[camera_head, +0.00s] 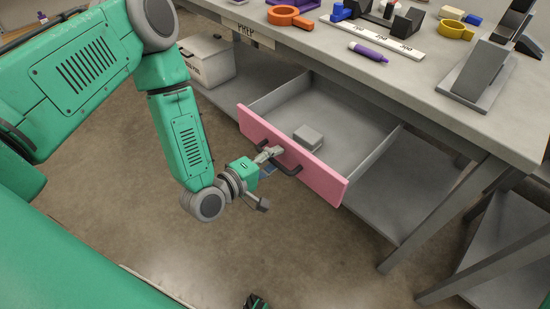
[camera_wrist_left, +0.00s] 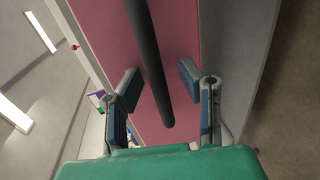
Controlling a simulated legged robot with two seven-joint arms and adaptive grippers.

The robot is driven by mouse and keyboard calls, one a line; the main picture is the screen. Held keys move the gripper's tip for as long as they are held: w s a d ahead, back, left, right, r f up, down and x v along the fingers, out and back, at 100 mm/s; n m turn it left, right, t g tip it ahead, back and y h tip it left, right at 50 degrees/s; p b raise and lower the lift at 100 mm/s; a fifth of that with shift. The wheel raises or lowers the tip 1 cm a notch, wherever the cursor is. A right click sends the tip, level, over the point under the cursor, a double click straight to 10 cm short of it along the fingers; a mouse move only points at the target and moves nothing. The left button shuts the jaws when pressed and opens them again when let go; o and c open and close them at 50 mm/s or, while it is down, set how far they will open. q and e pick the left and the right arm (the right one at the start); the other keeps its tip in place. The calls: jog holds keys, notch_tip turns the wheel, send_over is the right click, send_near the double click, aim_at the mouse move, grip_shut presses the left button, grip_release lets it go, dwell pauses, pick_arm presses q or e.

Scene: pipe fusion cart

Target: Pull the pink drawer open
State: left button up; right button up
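The pink drawer (camera_head: 291,157) stands pulled out from under the grey workbench, its grey inside showing from above in the head view. A small grey block (camera_head: 308,136) lies in it. A dark bar handle (camera_head: 288,166) runs across the pink front. My left gripper (camera_head: 267,155) is at the left part of this handle. In the left wrist view, the handle (camera_wrist_left: 150,62) passes between the spread blue-padded fingers of my left gripper (camera_wrist_left: 158,80), with gaps visible at both sides. The pink front (camera_wrist_left: 112,35) lies behind it.
The workbench top (camera_head: 420,75) carries an orange ring (camera_head: 289,17), a purple tube (camera_head: 368,52), a yellow ring (camera_head: 456,30) and a grey stand (camera_head: 478,75). A pale bin (camera_head: 207,62) sits on the lower shelf, left of the drawer. The floor in front is clear.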

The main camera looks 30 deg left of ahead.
pick_arm(q)
jog(key=v, duration=1.1)
jog(key=shift+s, duration=0.4)
jog(key=shift+a, duration=0.15)
jog(key=s+d+f+m+g, duration=0.3)
jog(key=s+f+m+g, duration=0.1)
jog(key=f+m+g, duration=0.3)
jog(key=s+a+f+m+g+y, duration=0.4)
jog(key=s+a+m+g+y, duration=0.1)
jog(key=s, duration=0.6)
jog(key=a+m+g, duration=0.1)
jog(key=m+g, duration=0.1)
jog(key=shift+m, duration=0.3)
jog(key=shift+a, duration=0.1)
jog(key=shift+w, duration=0.1)
